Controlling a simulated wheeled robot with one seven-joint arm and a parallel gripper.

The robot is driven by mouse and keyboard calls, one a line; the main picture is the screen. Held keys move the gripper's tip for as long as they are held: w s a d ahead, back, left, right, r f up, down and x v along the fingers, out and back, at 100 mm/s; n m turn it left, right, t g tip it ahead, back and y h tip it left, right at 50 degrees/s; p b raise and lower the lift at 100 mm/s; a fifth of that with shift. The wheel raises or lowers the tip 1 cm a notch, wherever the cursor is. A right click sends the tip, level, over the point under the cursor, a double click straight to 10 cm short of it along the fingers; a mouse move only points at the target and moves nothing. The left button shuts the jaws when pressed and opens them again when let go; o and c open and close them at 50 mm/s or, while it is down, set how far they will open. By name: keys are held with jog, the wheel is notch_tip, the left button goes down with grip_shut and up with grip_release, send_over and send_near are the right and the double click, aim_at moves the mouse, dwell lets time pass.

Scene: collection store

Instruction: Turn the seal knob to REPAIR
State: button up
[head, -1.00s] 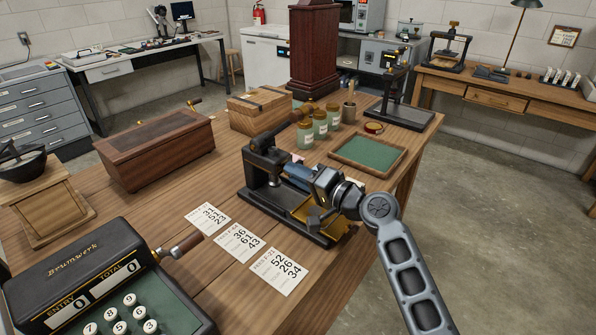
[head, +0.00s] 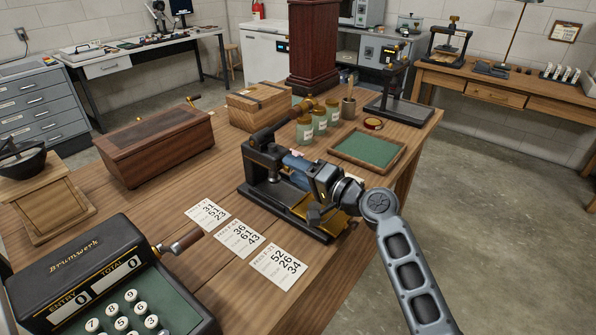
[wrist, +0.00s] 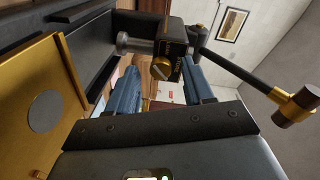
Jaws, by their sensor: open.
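The black seal press (head: 252,178) stands on the wooden table with its long lever arm raised at a slant. In the wrist view its black head (wrist: 174,40) carries the brass seal knob (wrist: 161,68), which has a pale pointer mark. The lettering beside the knob is too small to read. My gripper (head: 291,163) is at the press, its blue fingers directed at the head. In the wrist view my gripper (wrist: 159,72) is open, with the knob appearing between the two fingertips. I cannot tell whether the fingers touch it. The knob is hidden in the head view.
The press lever (wrist: 255,82) reaches out on the right in the wrist view. Brass plate (wrist: 32,105) lies at left. Jars (head: 319,119) and a green-lined tray (head: 366,150) stand behind the press. Number cards (head: 272,260) and an adding machine (head: 95,275) are in front.

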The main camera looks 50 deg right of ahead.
jog(key=s, duration=0.2)
jog(key=s+b, duration=0.1)
jog(key=s, duration=0.4)
jog(key=shift+s+a+r+b, duration=0.1)
jog(key=shift+s+r+b, duration=0.15)
jog(key=shift+s+b, duration=0.15)
dwell(0.4)
